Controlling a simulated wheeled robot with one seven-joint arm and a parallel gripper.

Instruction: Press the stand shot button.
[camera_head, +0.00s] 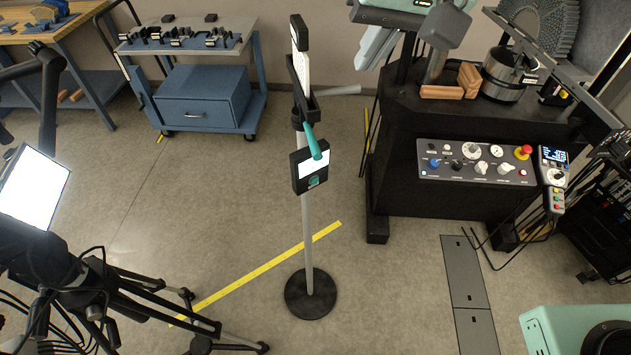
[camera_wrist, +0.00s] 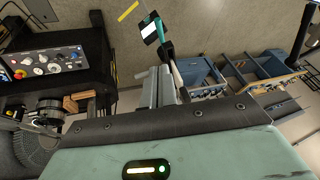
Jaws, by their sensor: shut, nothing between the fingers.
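The stand (camera_head: 307,230) rises from a round black base in the middle of the head view. A small black box (camera_head: 311,187) on its pole has a lit white screen and a small teal patch (camera_head: 314,181), perhaps the shot button. A teal rod (camera_head: 313,141) slants down to the screen. In the wrist view the lit screen (camera_wrist: 149,33) and teal rod (camera_wrist: 158,25) appear upside down. My gripper (camera_head: 365,62) is shut and empty, to the right of and above the box, apart from it. Its fingers also show in the wrist view (camera_wrist: 155,76).
A black machine bench with a control panel (camera_head: 476,163) stands at the right. A tripod with a lit screen (camera_head: 35,188) stands at the left. A blue cart (camera_head: 203,97) is behind. Yellow tape (camera_head: 260,270) crosses the floor. A black holder (camera_head: 299,85) tops the stand.

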